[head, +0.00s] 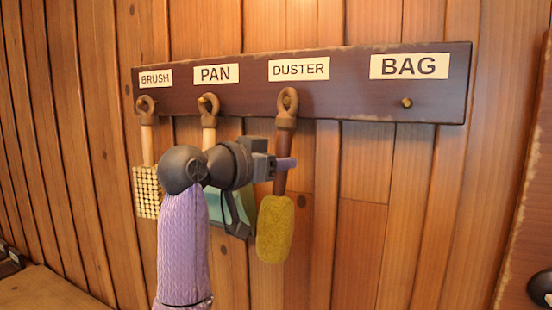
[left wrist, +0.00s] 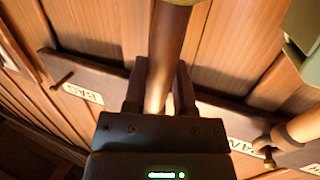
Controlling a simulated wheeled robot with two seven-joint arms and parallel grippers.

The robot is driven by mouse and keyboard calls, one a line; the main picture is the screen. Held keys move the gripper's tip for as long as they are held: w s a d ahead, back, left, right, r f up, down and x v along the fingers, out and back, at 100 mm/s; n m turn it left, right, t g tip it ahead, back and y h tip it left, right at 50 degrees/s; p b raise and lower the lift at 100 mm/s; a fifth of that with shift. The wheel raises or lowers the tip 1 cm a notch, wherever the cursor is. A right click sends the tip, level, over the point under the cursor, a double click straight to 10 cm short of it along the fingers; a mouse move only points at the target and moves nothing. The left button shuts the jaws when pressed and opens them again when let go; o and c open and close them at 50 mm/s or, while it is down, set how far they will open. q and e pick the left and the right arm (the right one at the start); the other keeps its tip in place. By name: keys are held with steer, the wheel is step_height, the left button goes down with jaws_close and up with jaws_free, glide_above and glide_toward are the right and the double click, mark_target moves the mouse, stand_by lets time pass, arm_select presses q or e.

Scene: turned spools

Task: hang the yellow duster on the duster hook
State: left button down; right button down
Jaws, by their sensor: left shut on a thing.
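The yellow duster (head: 274,230) hangs head down, with a dark red-brown handle and a brown loop at the top. My left gripper (head: 281,161) is shut on the handle between the loop and the yellow head. The loop lies in front of the duster hook (head: 287,100), under the DUSTER label (head: 299,69). Whether the loop is around the hook or only before it is hard to tell. In the left wrist view the duster's handle (left wrist: 167,45) runs between both fingers, and the hook is hidden. My right gripper is not in view.
The dark rack board (head: 350,100) is on a plank wall. A brush (head: 146,190) and a pan (head: 209,135) hang at the left, the pan partly behind my left gripper. The bag hook (head: 406,102) is bare, with clear wall below.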

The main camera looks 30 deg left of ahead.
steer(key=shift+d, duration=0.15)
arm_select(q)
steer(key=shift+c, duration=1.7)
jaws_free()
steer(key=shift+a, duration=0.15)
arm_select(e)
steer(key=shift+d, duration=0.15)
